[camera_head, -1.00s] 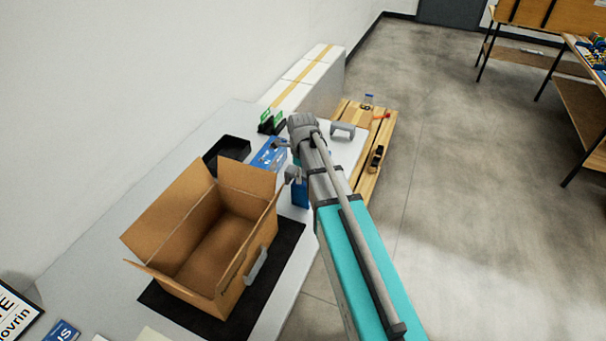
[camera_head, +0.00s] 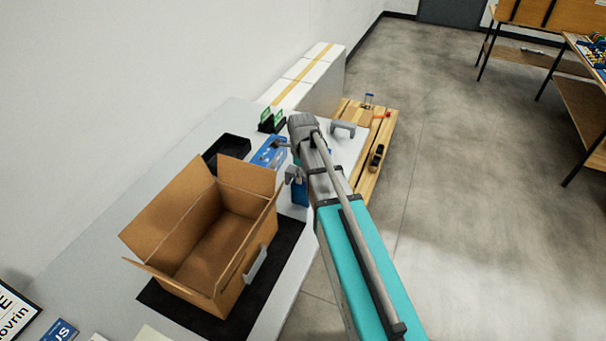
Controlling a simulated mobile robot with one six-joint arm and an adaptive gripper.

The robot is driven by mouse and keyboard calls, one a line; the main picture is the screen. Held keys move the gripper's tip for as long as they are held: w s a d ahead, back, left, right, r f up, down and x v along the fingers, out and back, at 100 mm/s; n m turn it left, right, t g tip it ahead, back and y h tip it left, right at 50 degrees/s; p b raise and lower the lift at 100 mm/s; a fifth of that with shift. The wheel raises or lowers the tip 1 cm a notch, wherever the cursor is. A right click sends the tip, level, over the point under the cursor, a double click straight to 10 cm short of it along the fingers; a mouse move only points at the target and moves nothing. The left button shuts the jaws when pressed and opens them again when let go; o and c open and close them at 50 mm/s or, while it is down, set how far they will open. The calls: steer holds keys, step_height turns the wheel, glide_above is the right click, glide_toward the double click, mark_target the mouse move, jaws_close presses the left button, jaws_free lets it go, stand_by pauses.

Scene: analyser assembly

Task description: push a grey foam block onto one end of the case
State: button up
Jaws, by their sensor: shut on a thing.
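A blue case (camera_head: 299,193) stands on the table beyond the cardboard box, partly hidden under my arm. A small grey foam block (camera_head: 293,174) is at its upper left end; whether it is seated on the case cannot be made out. My gripper (camera_head: 298,160) is shut on this block, with its fingers mostly hidden behind my wrist and forearm. A second grey, U-shaped foam block (camera_head: 343,130) stands apart at the right of the table's far end.
An open cardboard box (camera_head: 205,240) stands on a black mat (camera_head: 290,240), with a grey piece (camera_head: 256,264) on its right side. A blue-and-white box (camera_head: 269,152) and a black tray (camera_head: 228,147) lie beyond. A wooden pallet (camera_head: 371,170) carries small tools.

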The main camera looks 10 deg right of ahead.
steer(key=shift+f+b, duration=1.1)
stand_by(1.5)
steer(key=o, duration=1)
steer(key=shift+r, duration=0.15)
steer(key=shift+r+p, duration=3.4)
steer(key=shift+p, duration=0.15)
